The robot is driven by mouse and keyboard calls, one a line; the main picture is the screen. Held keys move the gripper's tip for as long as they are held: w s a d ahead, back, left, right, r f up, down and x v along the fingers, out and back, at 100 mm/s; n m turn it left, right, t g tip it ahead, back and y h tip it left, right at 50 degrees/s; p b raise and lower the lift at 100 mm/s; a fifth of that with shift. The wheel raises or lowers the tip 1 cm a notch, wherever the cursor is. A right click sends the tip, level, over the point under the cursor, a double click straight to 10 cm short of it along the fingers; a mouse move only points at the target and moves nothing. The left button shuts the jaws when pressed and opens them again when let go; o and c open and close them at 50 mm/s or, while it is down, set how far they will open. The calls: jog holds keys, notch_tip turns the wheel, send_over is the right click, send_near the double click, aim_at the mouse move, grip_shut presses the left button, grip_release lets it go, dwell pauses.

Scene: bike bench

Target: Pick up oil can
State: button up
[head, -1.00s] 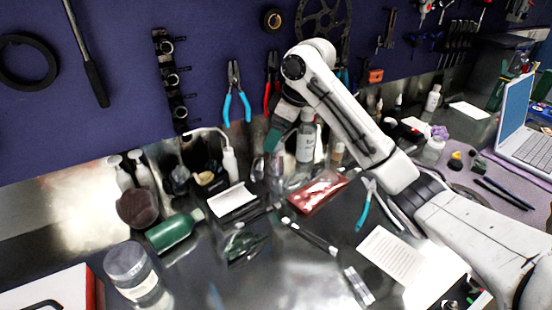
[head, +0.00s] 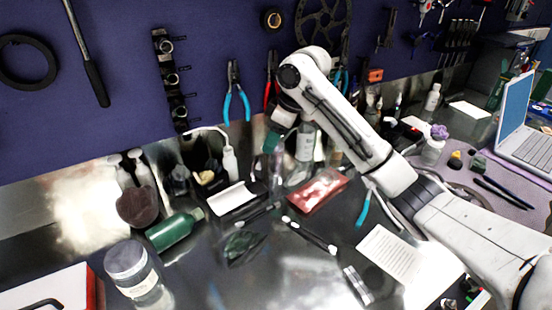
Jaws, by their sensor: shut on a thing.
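My gripper (head: 282,133) reaches down at the back of the bench, below the bent wrist. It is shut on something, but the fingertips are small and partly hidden. A clear bottle with a grey label (head: 305,143) stands upright just right of the gripper and partly behind my arm. It looks the likeliest oil can and the thing held, though the contact is not clear. A white squeeze bottle with a long bent spout (head: 229,162) stands apart to the left.
A red packet (head: 318,190) lies in front of the gripper. A green bottle (head: 174,231) lies left, near a clear jar (head: 134,272). Blue-handled pliers (head: 363,207) and a paper sheet (head: 392,255) lie right. The tool wall (head: 120,75) is close behind.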

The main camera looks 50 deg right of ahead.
grip_shut()
jog(key=shift+r, duration=0.1)
